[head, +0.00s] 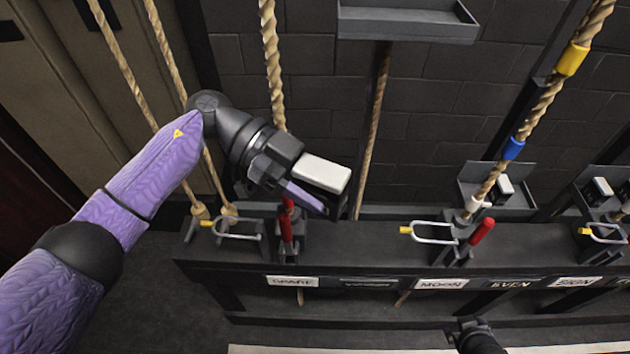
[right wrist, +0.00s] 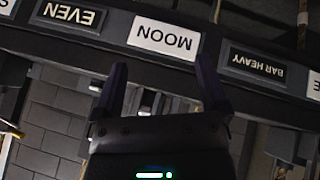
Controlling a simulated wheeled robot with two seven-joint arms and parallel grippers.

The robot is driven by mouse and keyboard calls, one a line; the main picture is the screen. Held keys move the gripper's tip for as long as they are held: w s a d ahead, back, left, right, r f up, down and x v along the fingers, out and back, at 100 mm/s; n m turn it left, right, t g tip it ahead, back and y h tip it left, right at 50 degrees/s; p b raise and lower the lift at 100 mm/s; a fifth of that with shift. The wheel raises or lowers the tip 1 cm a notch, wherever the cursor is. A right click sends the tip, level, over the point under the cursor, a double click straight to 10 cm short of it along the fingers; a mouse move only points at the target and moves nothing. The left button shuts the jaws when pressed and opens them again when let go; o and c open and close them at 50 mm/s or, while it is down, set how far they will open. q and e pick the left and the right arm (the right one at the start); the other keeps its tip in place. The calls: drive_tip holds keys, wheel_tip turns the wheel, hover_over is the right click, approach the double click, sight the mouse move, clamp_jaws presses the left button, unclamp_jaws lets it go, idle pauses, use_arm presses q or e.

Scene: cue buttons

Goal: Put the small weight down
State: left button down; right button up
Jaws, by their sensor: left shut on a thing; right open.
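My left gripper (head: 312,192) is shut on a pale block with a dark side, which I take as the small weight (head: 324,172). It is held above the rail near the red-handled lever at the left, in front of the dark brick wall. The purple finger hides part of its lower side. My right gripper (right wrist: 162,82) is open in the right wrist view, with nothing seen between its fingers, facing the rail and its MOON label (right wrist: 164,37). In the head view, part of my right arm shows at the bottom edge.
A grey tray (head: 407,27) hangs at the top with no block visible in it. Another tray (head: 525,206) at the right has a white-faced block (head: 504,187). The dark rail (head: 360,240) carries red levers (head: 482,231), metal loops (head: 433,232) and labels. Several ropes hang down to it.

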use_arm(q)
drive_tip(key=shift+r, duration=0.1)
drive_tip(key=shift+a+f+n+t+h, duration=0.25)
drive_tip(key=shift+n+t+h, duration=0.05)
drive_tip(key=shift+n, duration=0.1)
drive_tip(key=s+a+r+n+t+y, duration=0.1)
drive_tip(key=a+r+n+t, duration=0.1)
drive_tip(key=a+n+t, duration=1)
drive_tip(key=shift+s+a+t, duration=0.25)
drive_tip(key=shift+a+t, duration=0.55)
drive_tip(key=shift+a, duration=0.2)
use_arm(e)
drive_tip(key=s+a+f+g+y, duration=0.1)
drive_tip(key=s+a+f+g, duration=0.1)
drive_tip(key=s+a, duration=0.5)
drive_tip(key=s+a+f+g+y, duration=0.1)
drive_tip(key=s+a+f+g, duration=0.2)
drive_tip(key=s, duration=1.1)
drive_tip(key=shift+a+f+g, duration=0.3)
drive_tip(key=shift+a+f, duration=0.9)
drive_tip(key=shift+a, duration=1.25)
use_arm(q)
drive_tip(key=shift+r, duration=0.1)
